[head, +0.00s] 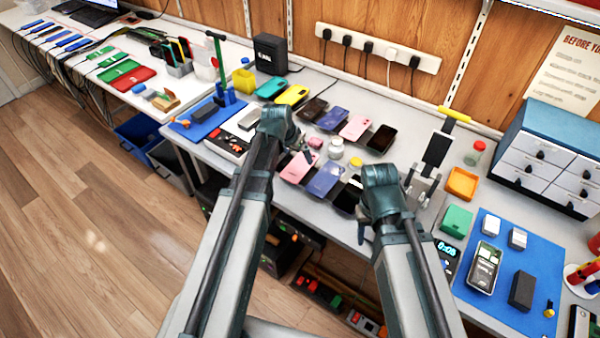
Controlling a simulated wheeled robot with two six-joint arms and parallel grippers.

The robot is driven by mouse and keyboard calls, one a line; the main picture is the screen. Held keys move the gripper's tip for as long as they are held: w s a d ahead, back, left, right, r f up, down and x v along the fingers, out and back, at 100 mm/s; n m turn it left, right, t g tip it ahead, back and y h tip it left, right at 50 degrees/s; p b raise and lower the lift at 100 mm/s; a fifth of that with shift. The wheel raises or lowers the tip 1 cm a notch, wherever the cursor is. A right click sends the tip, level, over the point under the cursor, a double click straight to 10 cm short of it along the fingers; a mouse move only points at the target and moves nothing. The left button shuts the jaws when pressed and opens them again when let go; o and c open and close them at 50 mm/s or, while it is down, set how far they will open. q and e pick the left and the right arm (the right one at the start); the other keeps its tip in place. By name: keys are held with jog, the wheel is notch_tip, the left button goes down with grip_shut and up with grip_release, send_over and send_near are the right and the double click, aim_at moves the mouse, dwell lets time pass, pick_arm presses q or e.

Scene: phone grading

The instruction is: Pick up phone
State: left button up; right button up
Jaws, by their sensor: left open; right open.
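Several phones lie in rows on the grey bench. The front row has a pink phone (296,168), a blue-purple phone (325,180) and a black phone (347,198). Behind are a dark phone (312,109), a blue phone (333,119), a light pink phone (355,127) and a black phone (381,138). A lit phone (485,268) lies on the blue mat. My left gripper (302,153) is open by the pink phone; its wrist partly blocks the view. My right gripper (363,229) is open near the bench's front edge, beside the front black phone, which my arm partly covers.
Small jars (336,148) stand between the phone rows. A phone stand (437,150), an orange tray (462,184) and a green block (456,221) are right of my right arm. A drawer cabinet (545,160) stands at the back right. A power strip (378,47) is on the wall.

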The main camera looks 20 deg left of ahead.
aim_at(300, 165)
pick_arm(q)
jog(key=shift+f, duration=0.1)
pick_arm(e)
jog(key=shift+f, duration=0.1)
pick_arm(q)
jog(key=b+x, duration=0.4)
jog(key=shift+s+a+f, duration=0.2)
jog(key=shift+s+f, duration=0.05)
jog(key=shift+f, duration=0.25)
pick_arm(e)
notch_tip(300, 165, down, 5)
jog(key=shift+r, duration=0.15)
pick_arm(q)
jog(key=shift+w+f+b, duration=0.2)
jog(key=shift+f+b, duration=0.05)
jog(key=shift+b, duration=0.3)
pick_arm(e)
jog(key=shift+f, duration=0.3)
jog(key=shift+r, duration=0.1)
pick_arm(q)
jog(key=shift+r, duration=0.1)
jog(key=c, duration=1.2)
jog(key=shift+c, duration=0.2)
jog(key=shift+r, duration=0.1)
pick_arm(e)
jog(key=shift+r, duration=0.1)
